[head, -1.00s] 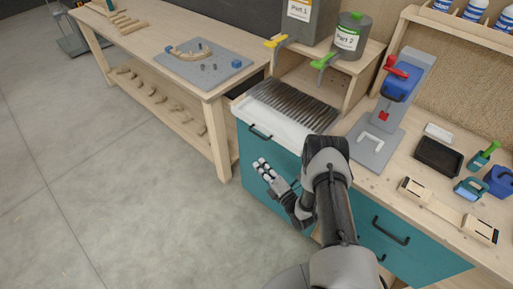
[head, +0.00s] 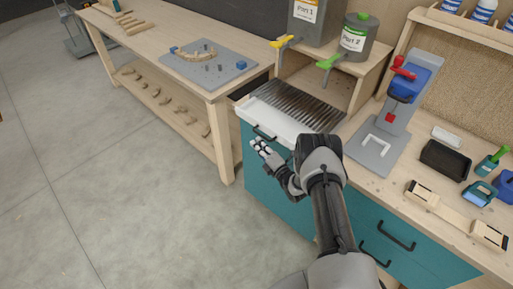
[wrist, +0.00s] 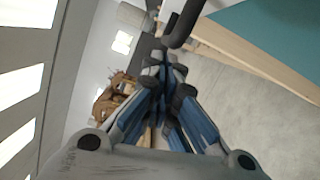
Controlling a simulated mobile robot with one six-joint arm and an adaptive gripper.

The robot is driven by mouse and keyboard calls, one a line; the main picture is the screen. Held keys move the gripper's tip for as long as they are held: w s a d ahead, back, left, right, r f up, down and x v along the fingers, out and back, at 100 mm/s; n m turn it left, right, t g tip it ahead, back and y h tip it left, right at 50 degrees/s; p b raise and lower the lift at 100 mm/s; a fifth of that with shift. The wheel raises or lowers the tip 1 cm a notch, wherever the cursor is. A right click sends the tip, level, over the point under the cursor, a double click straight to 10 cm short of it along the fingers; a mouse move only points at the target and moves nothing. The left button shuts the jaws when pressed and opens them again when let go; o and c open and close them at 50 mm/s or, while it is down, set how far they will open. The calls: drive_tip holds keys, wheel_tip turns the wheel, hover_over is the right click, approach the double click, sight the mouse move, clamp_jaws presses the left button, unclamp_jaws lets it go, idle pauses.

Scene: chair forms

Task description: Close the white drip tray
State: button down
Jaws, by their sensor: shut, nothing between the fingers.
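The white drip tray (head: 270,120) lies below the dark slatted grate (head: 297,105), at the top of the teal cabinet. Its white front part sticks out past the grate. A black handle (head: 264,133) shows at its front in the head view; a black bar, likely this handle, shows in the wrist view (wrist: 184,24). My gripper (head: 257,146) is shut and empty, just in front of and slightly below the handle. In the wrist view my fingertips (wrist: 166,62) are together, close below the bar; whether they touch it I cannot tell. My arm hides part of the cabinet front.
Grey containers with yellow and green taps (head: 354,38) stand on a wooden shelf behind the grate. A blue-and-red press (head: 408,85) stands right of it. A wooden table (head: 150,50) is at the left. The floor in front (head: 130,200) is clear.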

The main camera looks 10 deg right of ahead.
sight(266, 131)
drive_tip(key=w+d+b, duration=0.1)
drive_tip(key=b, duration=0.1)
drive_tip(key=w+d+b, duration=0.1)
drive_tip(key=d, duration=0.1)
drive_tip(key=w+d+b, duration=0.1)
drive_tip(key=d+b, duration=0.1)
drive_tip(key=shift+w+f+b, duration=0.2)
drive_tip(key=shift+w+b, duration=0.1)
drive_tip(key=shift+w+d+r, duration=0.2)
drive_tip(key=shift+w+d, duration=0.05)
drive_tip(key=shift+d, duration=0.1)
drive_tip(key=shift+a+f+b, duration=0.1)
drive_tip(key=shift+b, duration=0.2)
